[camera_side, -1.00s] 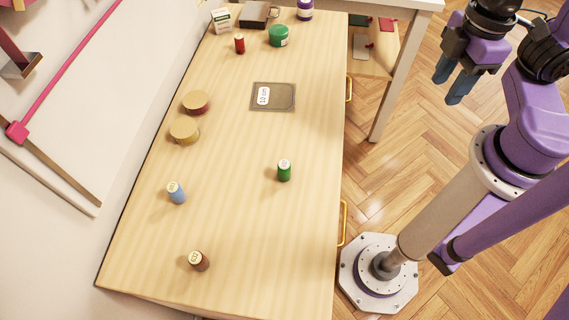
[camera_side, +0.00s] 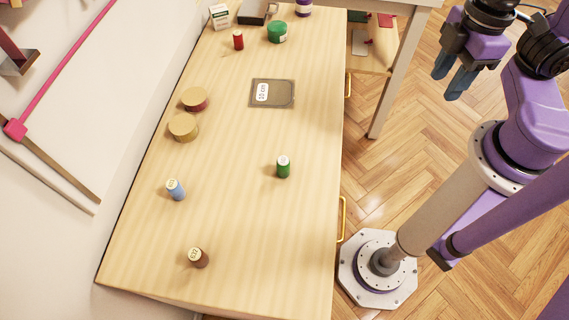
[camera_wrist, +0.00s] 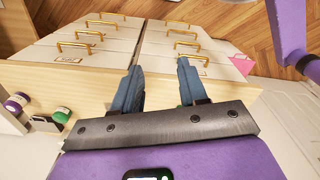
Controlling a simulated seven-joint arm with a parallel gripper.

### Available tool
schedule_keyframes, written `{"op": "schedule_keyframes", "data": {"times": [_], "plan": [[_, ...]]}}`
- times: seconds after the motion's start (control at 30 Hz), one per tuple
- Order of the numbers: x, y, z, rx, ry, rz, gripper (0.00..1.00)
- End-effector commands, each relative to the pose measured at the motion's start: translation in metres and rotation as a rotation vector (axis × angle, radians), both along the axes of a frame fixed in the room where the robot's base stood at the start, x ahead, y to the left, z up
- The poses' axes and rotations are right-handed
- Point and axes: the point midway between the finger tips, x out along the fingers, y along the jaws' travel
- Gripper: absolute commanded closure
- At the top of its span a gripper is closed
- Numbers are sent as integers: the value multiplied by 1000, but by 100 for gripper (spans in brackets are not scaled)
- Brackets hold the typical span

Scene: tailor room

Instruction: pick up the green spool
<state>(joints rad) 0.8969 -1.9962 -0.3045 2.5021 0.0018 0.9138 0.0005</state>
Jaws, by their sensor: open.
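The green spool (camera_side: 283,167) stands upright on the wooden table (camera_side: 225,220), right of its middle and near the right edge in the side view. My gripper (camera_side: 452,82) is at the upper right of the side view, off the table's right side and well apart from the spool. Its two blue fingers are apart with nothing between them.
Two round wooden-topped pieces (camera_side: 183,127) sit at left. Bare tabletop surrounds the green spool.

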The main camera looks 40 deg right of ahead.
Motion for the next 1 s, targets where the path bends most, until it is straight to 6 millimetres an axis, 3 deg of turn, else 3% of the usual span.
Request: {"op": "schedule_keyframes", "data": {"times": [0.03,0.07,0.43,0.57,0.8,1.0], "plan": [[0,0,0,0,0,0,51],[0,0,0,0,0,0,44],[8,3,-4,7,-21,-2,44],[36,12,-17,41,-103,7,44],[102,34,-49,163,-294,99,44],[134,52,-75,308,-377,217,44]]}}
